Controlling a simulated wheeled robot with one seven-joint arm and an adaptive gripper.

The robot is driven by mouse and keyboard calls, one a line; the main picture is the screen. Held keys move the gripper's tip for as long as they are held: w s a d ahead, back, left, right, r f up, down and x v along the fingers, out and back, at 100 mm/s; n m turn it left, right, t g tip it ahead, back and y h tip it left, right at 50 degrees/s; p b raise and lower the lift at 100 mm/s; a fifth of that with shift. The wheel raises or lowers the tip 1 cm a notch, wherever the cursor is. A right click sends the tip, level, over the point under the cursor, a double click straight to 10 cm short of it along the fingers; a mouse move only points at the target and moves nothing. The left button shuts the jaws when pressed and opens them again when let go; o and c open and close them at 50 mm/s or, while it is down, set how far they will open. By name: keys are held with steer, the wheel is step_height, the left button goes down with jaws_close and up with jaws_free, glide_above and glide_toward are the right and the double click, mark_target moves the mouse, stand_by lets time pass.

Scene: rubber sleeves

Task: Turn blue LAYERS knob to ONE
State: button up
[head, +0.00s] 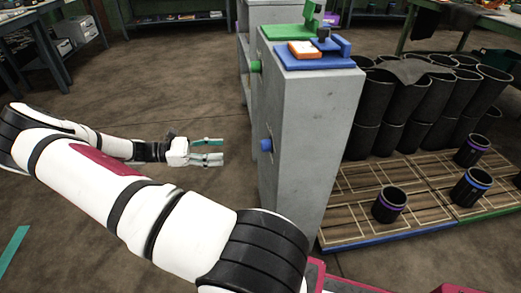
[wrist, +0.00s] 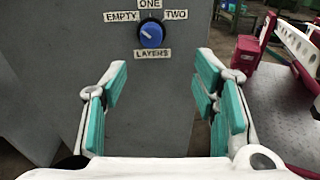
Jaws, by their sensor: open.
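The blue LAYERS knob (wrist: 151,34) is on the grey panel (wrist: 60,70) in the wrist view, with labels EMPTY at left, ONE above, TWO at right and LAYERS below. Its white mark appears to point up and left, towards EMPTY. In the head view the same blue knob (head: 266,145) juts from the left face of the grey cabinet (head: 310,130). My gripper (head: 221,152) is open and empty, left of the knob and apart from it. In the wrist view its teal-padded fingers (wrist: 163,77) are spread, with the knob ahead, above the gap between them.
A green knob (head: 256,66) is higher on the same cabinet face. A blue and green fixture with an orange-rimmed block (head: 303,49) stands on top. Black sleeves (head: 390,204) stand on a wooden pallet to the right. The floor between my gripper and the cabinet is clear.

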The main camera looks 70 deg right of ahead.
steer(key=d+f, duration=0.1)
steer(key=b, duration=0.4)
glide_toward(266, 146)
steer(key=shift+n+g+h, duration=0.3)
steer(key=s+d, duration=0.1)
steer(key=s, duration=0.1)
steer(key=s+d+f, duration=0.1)
steer(key=s+d, duration=0.1)
steer(key=s+d+f, duration=0.1)
steer(key=s+d, duration=0.1)
steer(key=s, duration=0.1)
steer(key=shift+d, duration=0.1)
steer(key=c, duration=1.2)
